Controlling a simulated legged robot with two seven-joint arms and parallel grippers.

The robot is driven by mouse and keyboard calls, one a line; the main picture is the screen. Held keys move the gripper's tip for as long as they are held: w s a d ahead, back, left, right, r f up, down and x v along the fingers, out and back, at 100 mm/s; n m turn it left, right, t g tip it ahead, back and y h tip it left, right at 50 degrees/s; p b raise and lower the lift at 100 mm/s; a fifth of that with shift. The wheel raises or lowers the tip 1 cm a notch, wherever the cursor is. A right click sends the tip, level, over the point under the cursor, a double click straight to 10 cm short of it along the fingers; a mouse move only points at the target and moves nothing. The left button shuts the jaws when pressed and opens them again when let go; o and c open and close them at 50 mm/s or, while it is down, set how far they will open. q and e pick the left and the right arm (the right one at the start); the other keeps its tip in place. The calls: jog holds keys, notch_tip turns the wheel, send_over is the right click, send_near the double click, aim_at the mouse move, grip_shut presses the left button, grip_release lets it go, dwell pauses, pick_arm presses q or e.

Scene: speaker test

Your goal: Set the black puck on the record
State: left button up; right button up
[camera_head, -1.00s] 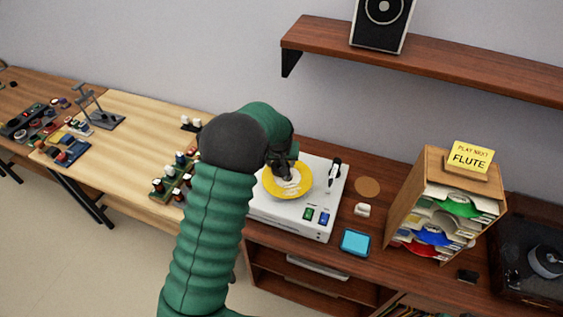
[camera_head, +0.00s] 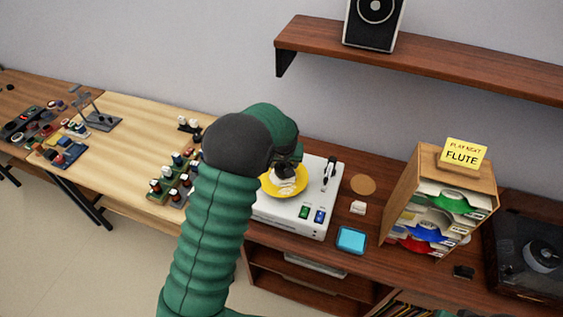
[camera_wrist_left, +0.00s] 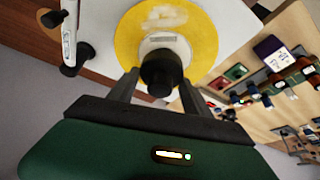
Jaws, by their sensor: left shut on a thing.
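The record (camera_head: 292,192) is a yellow disc with a pale middle, lying on a white turntable (camera_head: 285,213); it also shows in the left wrist view (camera_wrist_left: 195,38). My left gripper (camera_head: 288,163) is over the record, partly hidden behind my green arm in the head view. In the left wrist view its two fingers are shut on the black puck (camera_wrist_left: 162,72), which covers part of the record's pale label. I cannot tell whether the puck touches the record. My right gripper is in neither view.
The turntable's tonearm (camera_head: 330,174) stands right of the record. A cyan box (camera_head: 351,240) and a wooden record rack (camera_head: 405,190) are further right, a dark turntable (camera_head: 530,255) beyond. A wall shelf (camera_head: 420,62) hangs above. Small bottles (camera_head: 172,185) stand left of my arm.

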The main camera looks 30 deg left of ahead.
pick_arm(q)
jog(key=shift+d+r, duration=0.15)
jog(key=shift+d, duration=0.3)
jog(key=shift+a+f, duration=0.25)
jog(key=shift+a, duration=0.05)
jog(key=shift+d+f+b, duration=0.2)
jog(key=shift+f+b, duration=0.15)
jog(key=shift+a+f+b, duration=0.1)
jog(key=shift+f+b, duration=0.3)
jog(key=shift+f, duration=0.2)
jog(key=o, duration=2.1)
jog(key=shift+c, duration=0.2)
